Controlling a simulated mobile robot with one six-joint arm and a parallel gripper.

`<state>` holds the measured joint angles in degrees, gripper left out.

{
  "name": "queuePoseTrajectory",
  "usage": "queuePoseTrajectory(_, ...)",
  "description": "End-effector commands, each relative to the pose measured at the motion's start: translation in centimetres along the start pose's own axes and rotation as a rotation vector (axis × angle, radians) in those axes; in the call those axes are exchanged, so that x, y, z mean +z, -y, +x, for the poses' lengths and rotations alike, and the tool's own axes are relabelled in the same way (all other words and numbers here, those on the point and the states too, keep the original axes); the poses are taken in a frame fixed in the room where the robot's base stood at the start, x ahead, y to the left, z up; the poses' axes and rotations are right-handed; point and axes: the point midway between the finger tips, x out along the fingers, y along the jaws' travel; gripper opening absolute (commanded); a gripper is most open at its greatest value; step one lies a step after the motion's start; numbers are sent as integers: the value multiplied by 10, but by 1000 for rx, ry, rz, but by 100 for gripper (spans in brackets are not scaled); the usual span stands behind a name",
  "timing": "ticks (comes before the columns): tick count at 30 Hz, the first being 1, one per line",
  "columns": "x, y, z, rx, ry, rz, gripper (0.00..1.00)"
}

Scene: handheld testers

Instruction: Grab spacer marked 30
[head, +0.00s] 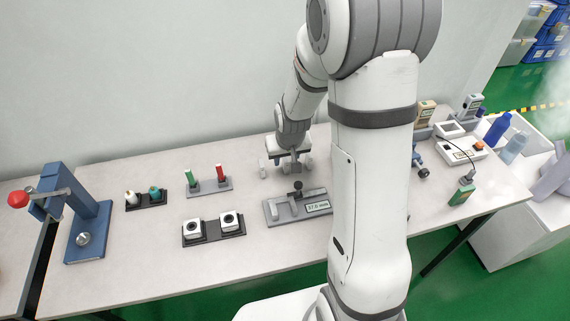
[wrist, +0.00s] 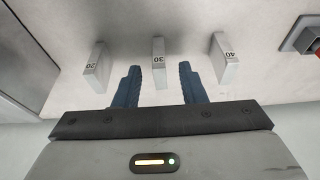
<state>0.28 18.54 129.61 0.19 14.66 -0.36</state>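Three pale upright blocks stand in a row in the wrist view. The spacer marked 30 (wrist: 159,70) is in the middle, the spacer marked 20 (wrist: 97,68) is to its left and the spacer marked 40 (wrist: 224,60) is to its right. My gripper (wrist: 160,72) is open with two dark blue fingers. The spacer marked 30 shows in the gap between the fingertips, with space on both sides, and looks untouched. How deep it sits between the fingers I cannot tell. In the head view my gripper (head: 289,163) is low at the back of the table.
A grey gauge with a display (head: 298,208) stands in front of my gripper. A stand with green and red pieces (head: 209,187) is to its left, and a black tray with two white blocks (head: 213,230) is nearer. A blue press (head: 88,228) stands far left.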

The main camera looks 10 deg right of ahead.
Motion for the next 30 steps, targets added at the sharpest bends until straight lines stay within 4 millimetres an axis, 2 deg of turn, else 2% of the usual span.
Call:
queuePoseTrajectory(3,0,0,0,0,0,0,37)
queuePoseTrajectory(17,0,1,0,0,0,-1,0)
queuePoseTrajectory(26,0,1,-1,-1,0,-1,0)
queuePoseTrajectory(30,-3,1,-7,-1,-2,-2,0)
